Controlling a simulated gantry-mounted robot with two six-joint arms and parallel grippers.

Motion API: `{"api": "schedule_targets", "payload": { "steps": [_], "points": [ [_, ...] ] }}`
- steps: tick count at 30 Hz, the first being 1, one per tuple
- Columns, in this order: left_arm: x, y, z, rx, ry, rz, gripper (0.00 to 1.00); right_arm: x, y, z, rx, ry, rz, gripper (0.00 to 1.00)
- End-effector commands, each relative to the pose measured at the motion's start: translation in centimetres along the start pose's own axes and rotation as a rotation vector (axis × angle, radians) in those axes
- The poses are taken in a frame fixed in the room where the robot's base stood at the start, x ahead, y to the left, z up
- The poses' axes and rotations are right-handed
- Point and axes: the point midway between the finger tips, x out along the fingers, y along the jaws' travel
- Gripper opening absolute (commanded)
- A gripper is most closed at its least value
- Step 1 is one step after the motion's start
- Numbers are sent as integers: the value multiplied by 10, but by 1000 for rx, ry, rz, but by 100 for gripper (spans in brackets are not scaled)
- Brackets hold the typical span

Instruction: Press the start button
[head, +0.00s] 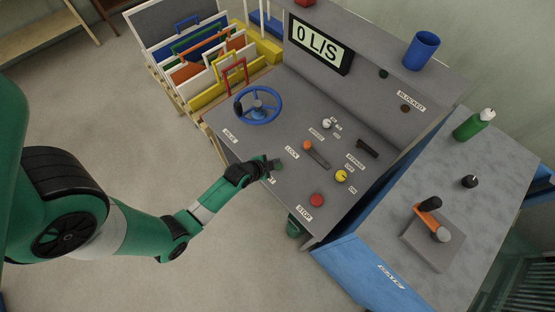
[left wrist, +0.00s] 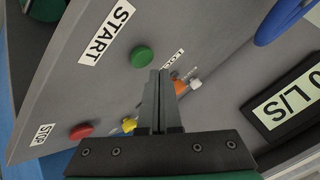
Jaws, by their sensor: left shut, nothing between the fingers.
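The green start button (left wrist: 142,57) sits on the grey console panel beside its START label (left wrist: 107,32) in the left wrist view. In the head view my gripper covers most of that spot. My left gripper (head: 271,165) is shut and empty over the console's near edge. In the left wrist view its fingertips (left wrist: 160,74) appear just beside the button; whether they touch the panel I cannot tell. My right gripper is not in view.
The red stop button (head: 317,200), a yellow knob (head: 341,176), an orange-tipped lever (head: 308,146) and a blue handwheel (head: 259,106) surround the spot. The display (head: 320,45) reads 0 L/S. A grey side bench with a green bottle (head: 473,125) stands at right.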

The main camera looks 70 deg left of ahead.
Motion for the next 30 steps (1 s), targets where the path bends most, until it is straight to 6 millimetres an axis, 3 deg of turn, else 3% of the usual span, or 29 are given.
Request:
{"api": "schedule_targets", "payload": {
  "steps": [30],
  "points": [
    [8,6,6,0,0,0,0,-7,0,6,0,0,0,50]
  ]
}}
